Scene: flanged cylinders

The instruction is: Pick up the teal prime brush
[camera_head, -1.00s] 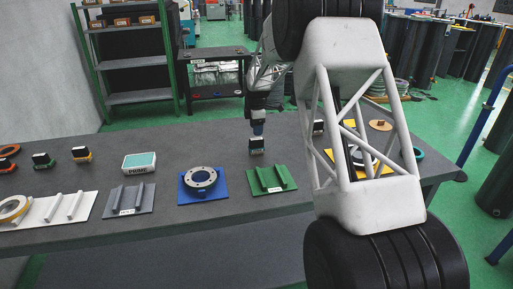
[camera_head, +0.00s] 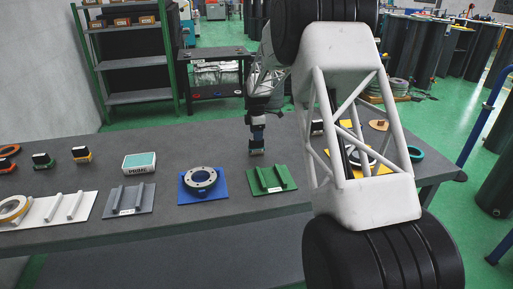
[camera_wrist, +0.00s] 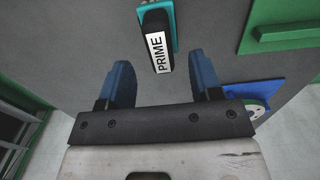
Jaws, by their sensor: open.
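The teal prime brush (camera_wrist: 157,42) shows at the top of the wrist view, with a black handle, a white PRIME label and a teal edge. My gripper (camera_wrist: 161,64) has its two blue fingers apart, one to each side of the brush's near end. In the head view my gripper (camera_head: 257,142) is low over the table, right above the brush (camera_head: 256,152). It hides most of the brush there. The far end of the brush is cut off in the wrist view.
The table (camera_head: 228,225) also holds a green plate with bars (camera_head: 270,179), a blue plate with a flange (camera_head: 203,184) and a teal-topped box (camera_head: 139,162). Two other brushes, green (camera_head: 43,161) and orange (camera_head: 82,155), lie at the left. My arm hides part of a yellow plate (camera_head: 383,171).

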